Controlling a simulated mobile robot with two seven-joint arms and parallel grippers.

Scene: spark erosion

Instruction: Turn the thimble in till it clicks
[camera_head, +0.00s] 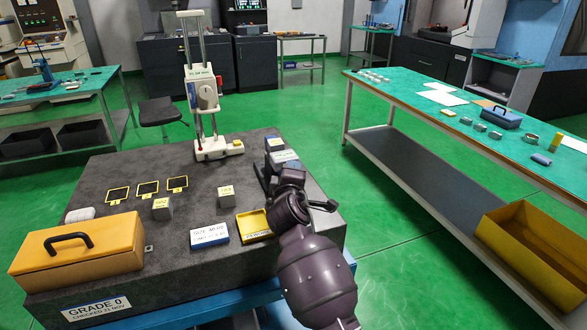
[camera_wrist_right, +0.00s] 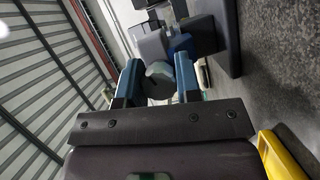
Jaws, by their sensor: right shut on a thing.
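My right gripper (camera_head: 268,174) is at the right edge of the dark granite plate (camera_head: 130,178), its arm coming in from the lower right. In the wrist view its two blue fingers are closed on the thimble (camera_wrist_right: 160,72), a grey rounded end between them. Beyond the thimble, a blue part (camera_wrist_right: 181,44) and grey blocks show, seemingly the micrometer and its holder. In the head view a grey block (camera_head: 274,143) and a pale blue-grey piece (camera_head: 286,156) stand just behind the gripper. The thimble is hidden there by the gripper. My left gripper is out of view.
A tall white gauge stand (camera_head: 200,90) stands at the plate's back. A yellow tray (camera_head: 254,225), a blue labelled box (camera_head: 209,235), small grey blocks and an orange case (camera_head: 78,250) lie toward the front. The plate's middle has free room.

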